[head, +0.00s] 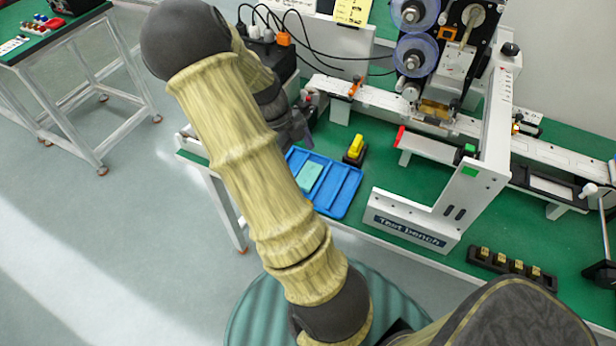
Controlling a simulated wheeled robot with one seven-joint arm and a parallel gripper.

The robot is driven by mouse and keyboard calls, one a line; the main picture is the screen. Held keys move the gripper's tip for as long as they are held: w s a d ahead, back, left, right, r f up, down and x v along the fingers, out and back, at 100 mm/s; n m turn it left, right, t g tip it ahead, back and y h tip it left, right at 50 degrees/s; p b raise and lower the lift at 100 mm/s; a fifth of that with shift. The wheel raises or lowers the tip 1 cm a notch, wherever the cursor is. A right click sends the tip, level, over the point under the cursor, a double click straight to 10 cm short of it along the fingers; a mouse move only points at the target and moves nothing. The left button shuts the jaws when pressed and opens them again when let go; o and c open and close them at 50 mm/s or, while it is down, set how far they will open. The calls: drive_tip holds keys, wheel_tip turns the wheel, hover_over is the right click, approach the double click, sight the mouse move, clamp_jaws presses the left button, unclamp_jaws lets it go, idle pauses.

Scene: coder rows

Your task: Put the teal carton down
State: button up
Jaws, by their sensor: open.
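The teal carton (311,173) lies in the left part of a blue tray (337,205) on the green bench. It looks flat within its compartment. My arm crosses the picture in front of the tray's left side and hides part of it. My gripper (298,131) shows only partly behind my arm, just up and left of the carton. It is open and looks apart from the carton. Its fingertips are hard to make out.
A yellow and black item (355,150) stands right of the tray. The white test bench frame (415,219) stands further right. A black holder (511,268) with several small yellow-topped pieces lies near the front edge. Cables hang behind.

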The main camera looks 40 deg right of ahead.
sight(308, 175)
drive_tip(key=shift+b+x, duration=0.3)
drive_tip(key=shift+x, duration=2.35)
drive_tip(key=shift+w+d, duration=0.1)
drive_tip(key=c, duration=1)
drive_tip(key=shift+o, duration=0.2)
drive_tip(key=shift+r, duration=0.1)
wheel_tip(308, 175, up, 10)
drive_tip(key=p, duration=0.1)
